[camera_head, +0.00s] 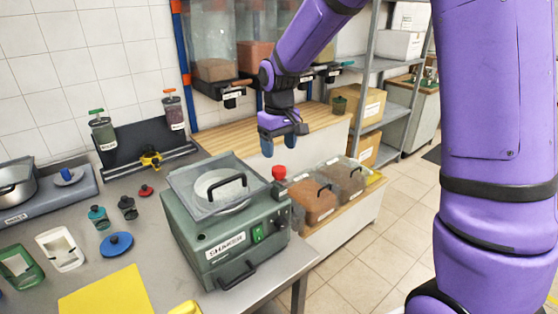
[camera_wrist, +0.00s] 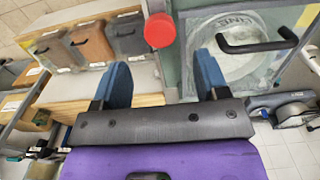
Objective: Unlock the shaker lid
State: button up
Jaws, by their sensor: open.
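The shaker (camera_head: 215,240) is a grey-green box machine on the bench, with a green switch and a handle on its front. Its clear lid (camera_head: 190,180) with a black handle lies flat over a round pan and looks shut; it also shows in the wrist view (camera_wrist: 225,85). A red knob (camera_head: 279,172) stands at the lid's right side. In the wrist view the red knob (camera_wrist: 159,30) lies ahead of my fingers, apart from them. My gripper (camera_head: 280,145) is open and empty, above and behind the knob; its two blue fingers show in the wrist view (camera_wrist: 160,78).
Clear bins with brown contents (camera_head: 315,199) stand right of the shaker on a low wooden-topped unit. A wooden counter (camera_head: 240,132) lies behind. Jars, a blue lid (camera_head: 117,244) and a yellow mat (camera_head: 105,295) lie left on the bench. Hoppers hang above the counter.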

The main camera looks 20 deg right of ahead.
aim_at(280, 168)
jog(key=shift+r, duration=1.95)
jog(key=s+d+r+m+t, duration=0.2)
jog(key=s+d+r+t, duration=0.15)
jog(key=s+r, duration=0.85)
jog(key=s+d+m+t, duration=0.1)
jog(key=s, duration=0.7)
jog(key=s+d+t, duration=0.1)
jog(key=s+d, duration=0.1)
jog(key=s, duration=0.7)
jog(key=shift+s+d+f+m, duration=0.2)
jog(key=shift+d+f+m, duration=0.1)
jog(key=shift+m, duration=0.1)
jog(key=shift+c, duration=0.2)
